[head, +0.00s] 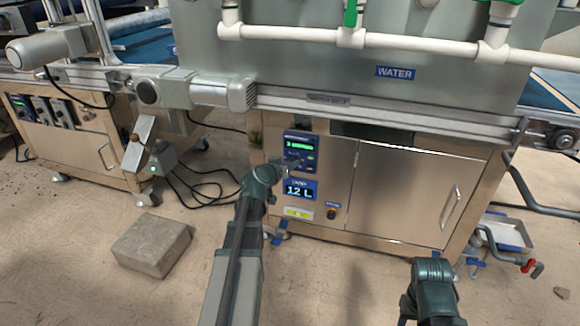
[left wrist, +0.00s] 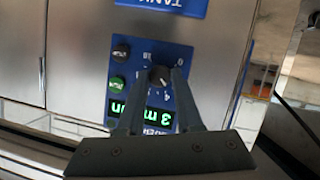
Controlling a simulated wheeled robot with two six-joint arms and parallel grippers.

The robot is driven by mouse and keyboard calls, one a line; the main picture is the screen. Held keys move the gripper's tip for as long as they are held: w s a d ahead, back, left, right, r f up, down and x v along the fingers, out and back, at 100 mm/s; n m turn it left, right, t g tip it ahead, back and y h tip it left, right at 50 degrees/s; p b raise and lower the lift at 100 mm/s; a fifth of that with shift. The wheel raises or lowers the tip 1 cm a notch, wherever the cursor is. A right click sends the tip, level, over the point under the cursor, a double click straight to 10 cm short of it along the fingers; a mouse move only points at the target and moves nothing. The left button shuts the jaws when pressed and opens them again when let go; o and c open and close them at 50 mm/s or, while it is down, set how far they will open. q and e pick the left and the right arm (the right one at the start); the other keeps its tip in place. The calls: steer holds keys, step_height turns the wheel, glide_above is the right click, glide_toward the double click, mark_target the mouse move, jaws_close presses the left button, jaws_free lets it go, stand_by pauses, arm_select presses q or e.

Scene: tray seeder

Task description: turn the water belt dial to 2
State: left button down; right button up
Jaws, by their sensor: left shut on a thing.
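The water belt control panel (head: 300,143) is a blue plate with a green readout on the steel cabinet under the WATER hood. In the left wrist view the panel appears upside down. Its black dial (left wrist: 159,76) sits within a ring of white numbers. My left gripper (left wrist: 159,78) is shut on the dial, one finger on each side. The fingers cover part of the number ring and the green readout (left wrist: 140,115), which seems to begin with a 3. I cannot tell which number the dial points to. My right arm shows at the lower right of the head view, its fingers out of sight.
Two round buttons, black (left wrist: 121,51) and green (left wrist: 117,83), sit beside the dial. A blue tank display (head: 300,190) reading about 12 L lies below the panel. A concrete block (head: 152,245) rests on the floor at left. Cables lie behind it.

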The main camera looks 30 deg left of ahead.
arm_select(q)
steer(key=shift+a+f+n+t+h+b, duration=0.15)
steer(key=shift+n+t+h+b, duration=0.15)
steer(key=shift+n+h+b, duration=0.55)
steer(key=shift+f+n+t+h+b, duration=0.1)
steer(key=shift+n+t+h+b, duration=0.3)
steer(key=shift+n, duration=0.85)
steer(key=c, duration=0.6)
jaws_free()
steer(key=shift+r, duration=0.1)
steer(key=p+v, duration=0.2)
steer(key=v, duration=1.2)
steer(key=shift+p, duration=0.4)
steer(key=shift+w, duration=0.1)
